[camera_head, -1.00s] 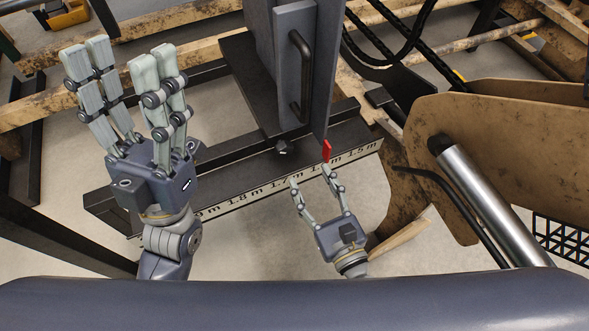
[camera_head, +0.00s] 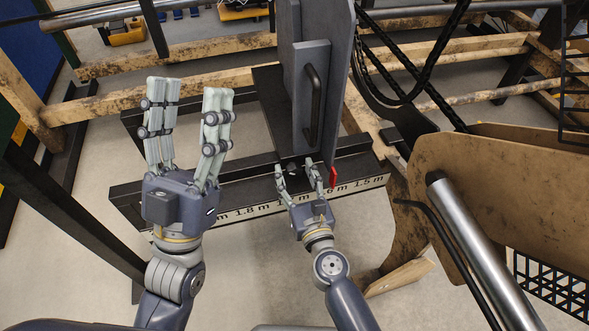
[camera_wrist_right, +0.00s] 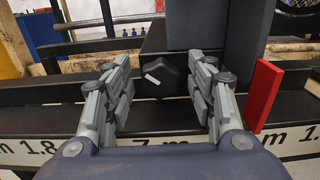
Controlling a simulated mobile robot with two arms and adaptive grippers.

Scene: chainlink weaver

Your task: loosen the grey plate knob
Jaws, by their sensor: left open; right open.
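The plate knob (camera_wrist_right: 166,76) is a dark lobed knob with a small pale mark, on the front of the black beam in the right wrist view. In the head view it is a small dark shape (camera_head: 292,164) below the grey plate, partly hidden by my fingers. My right gripper (camera_head: 296,168) is open, its fingers pointing at the knob. In the wrist view its fingers (camera_wrist_right: 160,65) stand left and right of the knob, apparently not touching it. My left gripper (camera_head: 189,92) is open and empty, left of the plate. The grey plate (camera_head: 312,70) stands upright with a black handle (camera_head: 313,105).
A red pointer (camera_head: 333,177) hangs just right of my right gripper, above the metre scale (camera_head: 340,188) on the beam. Black cables (camera_head: 390,85) and a brown curved panel (camera_head: 470,190) with a silver cylinder (camera_head: 470,235) occupy the right. Wooden rails (camera_head: 190,92) cross behind.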

